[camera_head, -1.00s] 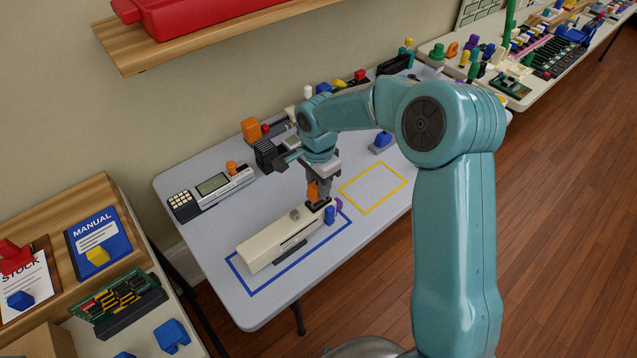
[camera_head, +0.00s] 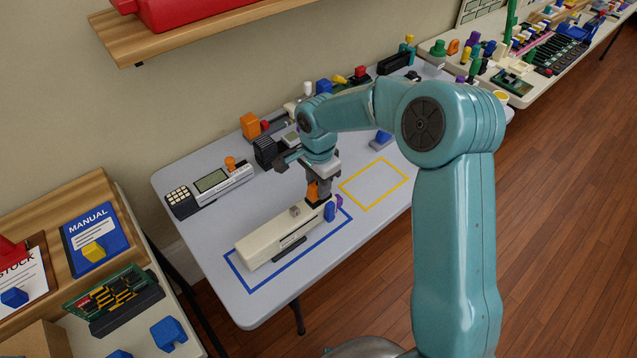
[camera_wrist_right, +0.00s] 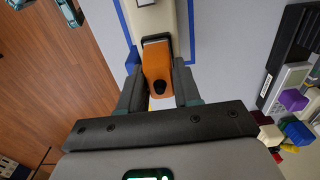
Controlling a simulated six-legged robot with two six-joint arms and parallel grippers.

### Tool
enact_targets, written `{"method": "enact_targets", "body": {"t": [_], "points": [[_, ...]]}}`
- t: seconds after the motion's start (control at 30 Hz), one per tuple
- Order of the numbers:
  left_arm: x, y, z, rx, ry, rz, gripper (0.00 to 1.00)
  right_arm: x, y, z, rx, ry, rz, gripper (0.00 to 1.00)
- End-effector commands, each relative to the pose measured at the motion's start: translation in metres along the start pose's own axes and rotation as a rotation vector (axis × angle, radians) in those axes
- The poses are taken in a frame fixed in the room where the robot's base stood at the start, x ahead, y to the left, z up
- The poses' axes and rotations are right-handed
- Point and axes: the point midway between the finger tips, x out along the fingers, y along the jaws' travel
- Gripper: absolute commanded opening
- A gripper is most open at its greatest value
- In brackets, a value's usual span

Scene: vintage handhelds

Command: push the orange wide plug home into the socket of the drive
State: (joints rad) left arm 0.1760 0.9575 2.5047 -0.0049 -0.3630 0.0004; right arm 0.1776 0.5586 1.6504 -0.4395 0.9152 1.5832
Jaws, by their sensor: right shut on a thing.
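The drive (camera_head: 280,237) is a long cream box lying inside a blue outline on the table. Its near end also shows at the top of the right wrist view (camera_wrist_right: 154,18). My right gripper (camera_head: 317,199) is at the drive's right end, shut on the orange wide plug (camera_head: 313,190). In the right wrist view the plug (camera_wrist_right: 158,66) sits between the two dark fingers, its front edge at the dark-rimmed socket (camera_wrist_right: 156,39) in line with it. The socket's inside is hidden, so I cannot tell how deep the plug is. My left gripper is out of view.
A blue piece (camera_head: 329,211) and a purple piece (camera_head: 339,203) stand beside the drive's right end. A calculator-like handheld (camera_head: 210,188) lies at the back left. An empty yellow outline (camera_head: 374,184) marks clear table to the right. A shelf (camera_head: 200,32) hangs above.

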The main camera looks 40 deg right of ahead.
Motion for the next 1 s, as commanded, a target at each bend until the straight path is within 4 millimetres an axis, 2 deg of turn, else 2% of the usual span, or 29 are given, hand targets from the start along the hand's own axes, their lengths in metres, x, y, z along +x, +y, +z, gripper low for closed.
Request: {"method": "enact_targets", "body": {"t": [0.13,0.17,0.23,0.27,0.53,0.67,0.77,1.0], "points": [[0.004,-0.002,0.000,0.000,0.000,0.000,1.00,0.006,0.001,0.001,-0.001,-0.001,0.004,0.00],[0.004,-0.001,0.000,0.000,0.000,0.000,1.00,0.006,0.001,0.001,-0.001,-0.001,0.004,0.36],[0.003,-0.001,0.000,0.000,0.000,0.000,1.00,0.005,0.001,0.001,-0.001,-0.001,0.004,0.59],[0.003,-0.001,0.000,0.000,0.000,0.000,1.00,0.005,0.001,0.001,-0.001,-0.001,0.004,0.62],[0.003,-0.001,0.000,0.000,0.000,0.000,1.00,0.004,0.001,0.000,0.000,-0.001,0.003,0.62],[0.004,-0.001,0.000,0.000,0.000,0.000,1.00,-0.007,-0.001,0.000,0.001,0.000,-0.002,0.62],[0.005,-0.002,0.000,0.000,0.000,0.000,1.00,-0.026,0.000,0.000,0.000,0.000,-0.003,0.62],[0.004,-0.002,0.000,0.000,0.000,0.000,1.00,-0.091,-0.001,0.000,-0.001,0.001,-0.004,0.62]]}}
